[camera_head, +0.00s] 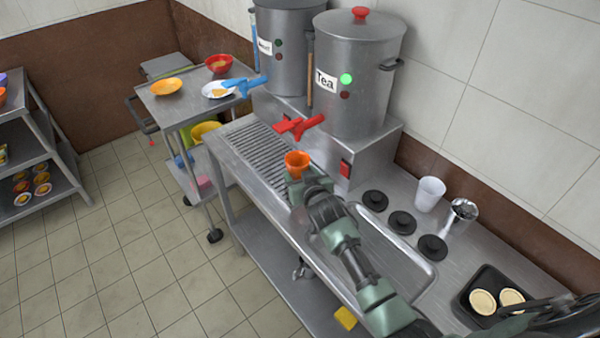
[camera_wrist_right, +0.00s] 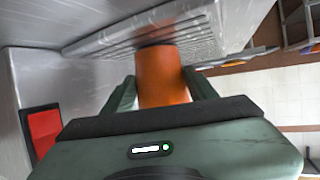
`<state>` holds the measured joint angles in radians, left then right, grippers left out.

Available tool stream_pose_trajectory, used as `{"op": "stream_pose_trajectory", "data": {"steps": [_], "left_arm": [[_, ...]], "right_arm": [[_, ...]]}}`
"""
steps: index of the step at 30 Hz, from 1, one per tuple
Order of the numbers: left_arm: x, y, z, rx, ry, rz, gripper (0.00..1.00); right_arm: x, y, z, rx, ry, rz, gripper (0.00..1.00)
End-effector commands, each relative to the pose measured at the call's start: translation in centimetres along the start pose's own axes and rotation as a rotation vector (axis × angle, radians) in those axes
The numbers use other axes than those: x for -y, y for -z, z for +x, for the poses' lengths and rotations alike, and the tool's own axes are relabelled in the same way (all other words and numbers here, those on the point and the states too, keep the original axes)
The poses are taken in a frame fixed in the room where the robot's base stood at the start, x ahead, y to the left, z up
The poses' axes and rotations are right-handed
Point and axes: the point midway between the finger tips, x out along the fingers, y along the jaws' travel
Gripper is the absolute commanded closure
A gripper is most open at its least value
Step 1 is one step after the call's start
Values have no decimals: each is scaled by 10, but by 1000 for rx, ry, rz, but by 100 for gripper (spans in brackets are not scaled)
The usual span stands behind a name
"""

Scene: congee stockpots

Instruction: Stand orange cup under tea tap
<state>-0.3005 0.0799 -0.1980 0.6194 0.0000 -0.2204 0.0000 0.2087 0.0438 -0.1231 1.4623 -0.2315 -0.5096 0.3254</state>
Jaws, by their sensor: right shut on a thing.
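The orange cup (camera_head: 297,160) is upright between the fingers of my right gripper (camera_head: 296,182), which is shut on it. In the right wrist view the orange cup (camera_wrist_right: 162,78) shows between the two green fingers of my right gripper (camera_wrist_right: 162,92). In the head view the cup is in front of and below the red tea tap (camera_head: 299,126) on the stockpot labelled Tea (camera_head: 357,75). I cannot tell whether the cup touches the grated drip tray (camera_head: 262,158). My left gripper is not in view.
A second stockpot (camera_head: 289,50) with a blue tap (camera_head: 243,84) stands to the left. A white cup (camera_head: 430,193), a metal cup (camera_head: 461,212) and black knobs (camera_head: 403,223) are to the right. A cart (camera_head: 190,109) holds bowls. A black tray (camera_head: 483,312) is at the front right.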

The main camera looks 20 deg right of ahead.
Motion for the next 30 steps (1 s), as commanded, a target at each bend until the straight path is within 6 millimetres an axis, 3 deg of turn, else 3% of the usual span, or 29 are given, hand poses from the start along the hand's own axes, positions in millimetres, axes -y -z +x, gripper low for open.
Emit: {"op": "stream_pose_trajectory", "data": {"steps": [8, 9, 11, 12, 23, 30], "left_arm": [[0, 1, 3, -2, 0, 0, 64], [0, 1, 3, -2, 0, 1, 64], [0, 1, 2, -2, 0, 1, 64], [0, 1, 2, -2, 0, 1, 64], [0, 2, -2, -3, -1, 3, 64], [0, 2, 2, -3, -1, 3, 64]], "right_arm": [[0, -3, 1, 0, 0, 0, 89], [0, -4, 1, 0, 0, 0, 40], [0, -3, 1, 0, 0, 0, 23], [0, -3, 1, 0, 0, 0, 21], [0, 3, -1, -2, 0, -1, 21], [0, -1, -38, -1, 0, -1, 21]]}}
